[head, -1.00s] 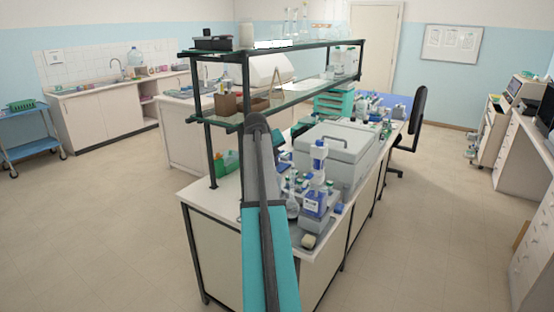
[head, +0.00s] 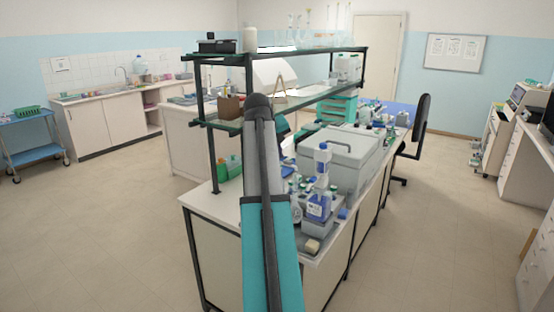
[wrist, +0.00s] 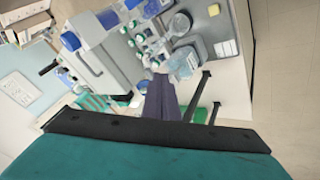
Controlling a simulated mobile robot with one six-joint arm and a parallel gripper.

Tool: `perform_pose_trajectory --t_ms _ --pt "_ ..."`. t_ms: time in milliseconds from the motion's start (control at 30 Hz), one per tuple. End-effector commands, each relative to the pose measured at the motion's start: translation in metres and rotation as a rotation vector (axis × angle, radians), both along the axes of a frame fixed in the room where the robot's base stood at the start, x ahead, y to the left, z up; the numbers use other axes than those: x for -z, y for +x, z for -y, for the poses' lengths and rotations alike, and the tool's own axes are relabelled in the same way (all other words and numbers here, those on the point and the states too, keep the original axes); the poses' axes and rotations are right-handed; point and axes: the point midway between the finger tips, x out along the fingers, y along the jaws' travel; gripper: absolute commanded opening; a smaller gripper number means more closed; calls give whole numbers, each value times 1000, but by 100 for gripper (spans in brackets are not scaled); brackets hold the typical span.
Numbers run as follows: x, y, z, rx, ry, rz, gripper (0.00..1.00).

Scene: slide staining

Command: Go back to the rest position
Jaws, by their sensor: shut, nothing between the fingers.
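My gripper (wrist: 158,84) shows in the wrist view as a pair of dark fingers closed together. It is shut and empty, with the bench and its bottles beyond it in the picture. In the head view my teal and grey arm rises in front of the bench, and the gripper itself cannot be made out there. The bench (head: 203,206) holds a grey lidded box (head: 340,150). A bottle with a blue label (head: 318,208) stands at its near end, among smaller bottles.
A two-tier glass shelf (head: 300,52) on dark posts stands over the bench, close behind my arm in the picture. A black chair (head: 421,122) stands at the bench's right. A blue cart (head: 36,152) is at far left. Floor is open on both sides.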

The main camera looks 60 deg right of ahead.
Motion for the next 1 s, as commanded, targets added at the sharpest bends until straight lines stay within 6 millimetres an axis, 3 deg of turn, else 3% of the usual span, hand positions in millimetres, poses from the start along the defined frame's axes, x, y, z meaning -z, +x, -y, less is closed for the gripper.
perform_pose_trajectory --t_ms 767,867,1000 --pt "-4 -1 -3 -1 1 0 0" --pt "-2 11 -11 -20 1 0 0" --pt "25 42 -30 -66 25 -22 0"
